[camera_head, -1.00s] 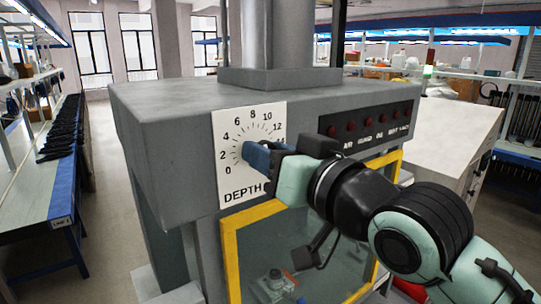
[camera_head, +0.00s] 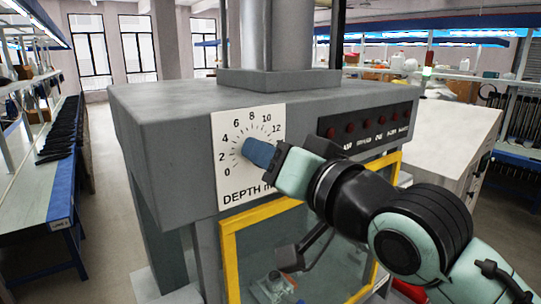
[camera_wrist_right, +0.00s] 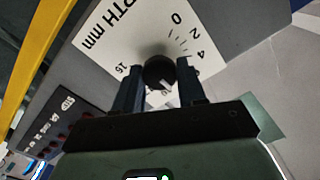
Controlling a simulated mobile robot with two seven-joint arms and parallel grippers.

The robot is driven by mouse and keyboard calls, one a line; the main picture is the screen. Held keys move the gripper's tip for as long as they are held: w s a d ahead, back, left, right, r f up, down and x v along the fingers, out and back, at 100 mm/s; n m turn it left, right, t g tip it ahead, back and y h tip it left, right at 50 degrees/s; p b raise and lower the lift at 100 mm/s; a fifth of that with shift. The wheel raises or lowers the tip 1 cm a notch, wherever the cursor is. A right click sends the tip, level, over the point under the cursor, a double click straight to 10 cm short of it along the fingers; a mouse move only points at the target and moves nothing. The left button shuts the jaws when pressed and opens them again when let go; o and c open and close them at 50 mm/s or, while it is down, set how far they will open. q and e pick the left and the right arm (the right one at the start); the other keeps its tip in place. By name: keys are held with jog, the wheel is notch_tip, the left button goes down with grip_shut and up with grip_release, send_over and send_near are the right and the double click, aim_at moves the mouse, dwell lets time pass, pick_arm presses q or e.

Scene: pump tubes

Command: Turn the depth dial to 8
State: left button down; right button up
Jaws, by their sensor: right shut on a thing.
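The depth dial's white plate (camera_head: 226,130) is on the front of the grey machine head. In the head view its scale shows 0 to 12, with DEPTH below; the higher marks are covered. My right gripper (camera_head: 258,152) is at the plate's centre and hides the knob there. In the right wrist view the round black knob (camera_wrist_right: 158,72) sits between the two dark fingers of my right gripper (camera_wrist_right: 160,80), which is shut on it. The plate (camera_wrist_right: 105,38) shows upside down there. I cannot tell which number the knob points to. My left gripper is not in view.
A dark panel with several red buttons (camera_head: 365,132) is right of the dial, close to my right arm. A yellow-framed clear guard (camera_head: 232,262) is below. A long bench (camera_head: 42,190) stands at the left, with open floor between it and the machine.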

jog(key=shift+f, duration=0.1)
jog(key=o, duration=1)
jog(key=shift+o, duration=0.2)
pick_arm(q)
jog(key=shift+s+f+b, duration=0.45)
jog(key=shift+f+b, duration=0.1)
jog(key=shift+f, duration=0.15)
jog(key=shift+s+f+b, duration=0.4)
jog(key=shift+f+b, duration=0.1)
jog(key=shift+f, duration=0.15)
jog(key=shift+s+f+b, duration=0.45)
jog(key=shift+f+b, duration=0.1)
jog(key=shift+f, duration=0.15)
pick_arm(e)
jog(key=v, duration=1.3)
jog(key=shift+s+d, duration=0.1)
